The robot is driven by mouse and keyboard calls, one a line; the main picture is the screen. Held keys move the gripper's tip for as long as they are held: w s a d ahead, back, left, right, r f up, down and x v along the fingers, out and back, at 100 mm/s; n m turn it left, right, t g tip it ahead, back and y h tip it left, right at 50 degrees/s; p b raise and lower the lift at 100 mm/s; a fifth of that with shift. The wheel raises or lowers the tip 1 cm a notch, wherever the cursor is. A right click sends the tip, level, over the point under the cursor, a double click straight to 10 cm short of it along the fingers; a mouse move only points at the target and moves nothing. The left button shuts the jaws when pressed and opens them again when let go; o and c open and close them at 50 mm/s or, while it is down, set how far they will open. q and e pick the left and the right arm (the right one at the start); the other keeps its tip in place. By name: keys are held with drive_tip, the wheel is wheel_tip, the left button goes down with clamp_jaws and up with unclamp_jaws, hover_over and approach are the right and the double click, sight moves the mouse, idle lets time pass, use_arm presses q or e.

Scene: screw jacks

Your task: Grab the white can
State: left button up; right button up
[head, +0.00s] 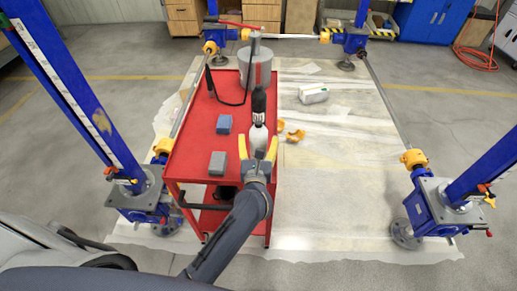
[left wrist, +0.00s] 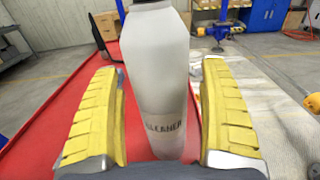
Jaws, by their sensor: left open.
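The white can (head: 258,138) with a black top stands upright near the right edge of the red cart (head: 188,158). In the left wrist view the can (left wrist: 160,75) fills the middle, with dark lettering low on its side; its top is cut off. My left gripper (head: 257,149) is open, with its yellow fingers on either side of the can. In the left wrist view a gap shows between the can and each finger, so it is not gripped. My right gripper is not in view.
A blue block (head: 224,124) and a grey block (head: 217,163) lie on the cart, left of the can. A grey cylinder (head: 250,66) stands at the cart's far end. Blue screw jacks (head: 442,207) stand around the cart. Yellow-orange parts (head: 292,135) lie to the right.

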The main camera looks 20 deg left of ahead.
use_arm(q)
drive_tip(key=c, duration=1.6)
drive_tip(key=shift+r, duration=0.15)
